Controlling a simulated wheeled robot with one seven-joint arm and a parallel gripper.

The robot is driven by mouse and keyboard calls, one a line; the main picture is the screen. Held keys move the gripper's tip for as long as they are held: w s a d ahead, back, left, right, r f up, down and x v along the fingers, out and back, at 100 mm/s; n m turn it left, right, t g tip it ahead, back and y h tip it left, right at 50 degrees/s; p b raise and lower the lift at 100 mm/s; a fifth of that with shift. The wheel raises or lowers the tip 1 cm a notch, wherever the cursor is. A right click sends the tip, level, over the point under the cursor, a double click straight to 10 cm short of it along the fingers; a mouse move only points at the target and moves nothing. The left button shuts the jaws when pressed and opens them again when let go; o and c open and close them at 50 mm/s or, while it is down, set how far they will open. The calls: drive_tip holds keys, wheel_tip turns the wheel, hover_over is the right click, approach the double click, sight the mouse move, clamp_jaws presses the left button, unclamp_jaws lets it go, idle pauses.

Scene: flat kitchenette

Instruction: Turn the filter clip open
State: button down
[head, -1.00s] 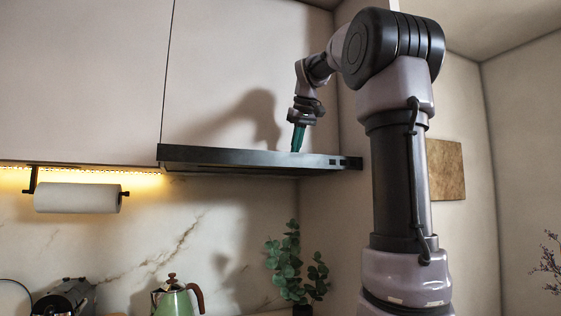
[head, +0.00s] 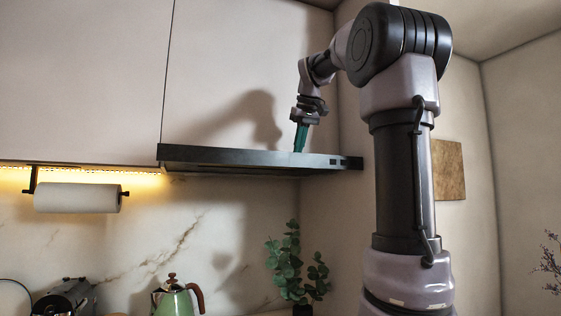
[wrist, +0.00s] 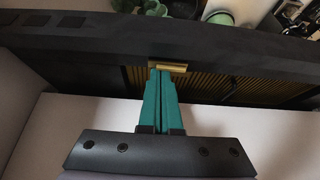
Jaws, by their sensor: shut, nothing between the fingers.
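The dark range hood (head: 235,157) runs under the wall cabinets, and its black front panel also crosses the wrist view (wrist: 80,45). In the wrist view a ribbed, brass-coloured filter (wrist: 225,88) shows beside the panel. The small yellow filter clip (wrist: 178,66) sits at the filter's edge by the panel. My gripper (wrist: 160,72) has teal fingers, shut together and empty, with tips right at the clip. I cannot tell whether they touch it. In the head view my gripper (head: 299,151) points down at the hood's top edge; the filter and clip are hidden there.
Pale cabinets (head: 80,80) stand above and left of the hood. A paper towel roll (head: 77,198) hangs at left. Below are a green kettle (head: 176,300), a plant (head: 290,265) and a dark appliance (head: 65,300). A wooden board (head: 448,170) is on the right wall.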

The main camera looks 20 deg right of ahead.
drive_tip(key=shift+s+r, duration=0.1)
drive_tip(key=shift+r, duration=2.45)
